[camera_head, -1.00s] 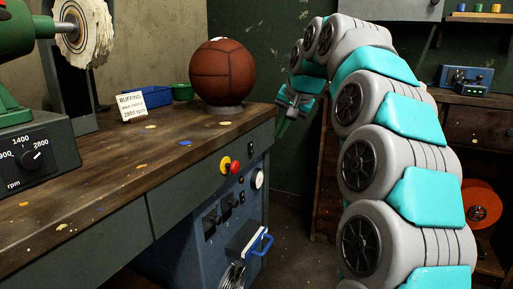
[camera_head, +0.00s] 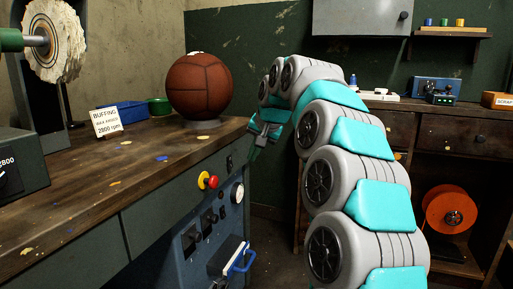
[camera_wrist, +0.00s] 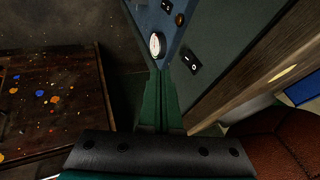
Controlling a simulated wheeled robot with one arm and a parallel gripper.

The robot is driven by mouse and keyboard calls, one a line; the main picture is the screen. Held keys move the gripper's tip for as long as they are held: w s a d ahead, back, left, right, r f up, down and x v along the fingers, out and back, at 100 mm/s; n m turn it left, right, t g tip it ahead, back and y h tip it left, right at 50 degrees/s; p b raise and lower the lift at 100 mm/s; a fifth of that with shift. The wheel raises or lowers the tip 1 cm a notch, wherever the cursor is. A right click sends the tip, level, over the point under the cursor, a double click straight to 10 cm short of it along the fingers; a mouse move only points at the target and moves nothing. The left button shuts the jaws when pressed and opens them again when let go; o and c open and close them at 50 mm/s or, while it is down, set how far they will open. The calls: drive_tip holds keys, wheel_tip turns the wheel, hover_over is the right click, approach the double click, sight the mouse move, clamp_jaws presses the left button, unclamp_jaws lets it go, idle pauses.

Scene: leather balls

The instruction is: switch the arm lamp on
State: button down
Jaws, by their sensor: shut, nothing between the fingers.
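No arm lamp can be made out in either current view. A black rocker switch (camera_head: 229,162) sits on the green side of the workbench near its right corner; it also shows in the wrist view (camera_wrist: 190,62). I cannot tell what it controls. My gripper (camera_head: 252,155) is beyond the bench's right end, pointing down, with the switch to its left in the head view. In the wrist view its green fingers (camera_wrist: 160,98) are together and empty, apart from the switch.
A brown leather ball (camera_head: 200,86) rests on a stand on the workbench (camera_head: 125,165). Below the bench are a red stop button (camera_head: 211,182) and a blue-handled tray (camera_head: 235,257). A wooden cabinet (camera_head: 453,138) with an orange reel (camera_head: 450,210) stands at the right. Floor shows between them.

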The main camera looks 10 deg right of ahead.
sight(230, 162)
drive_tip(key=w+a+f, duration=0.4)
drive_tip(key=shift+w+b, duration=0.3)
drive_tip(key=shift+w, duration=0.05)
drive_tip(key=shift+w+a+f, duration=0.1)
idle(0.3)
drive_tip(key=shift+r, duration=0.2)
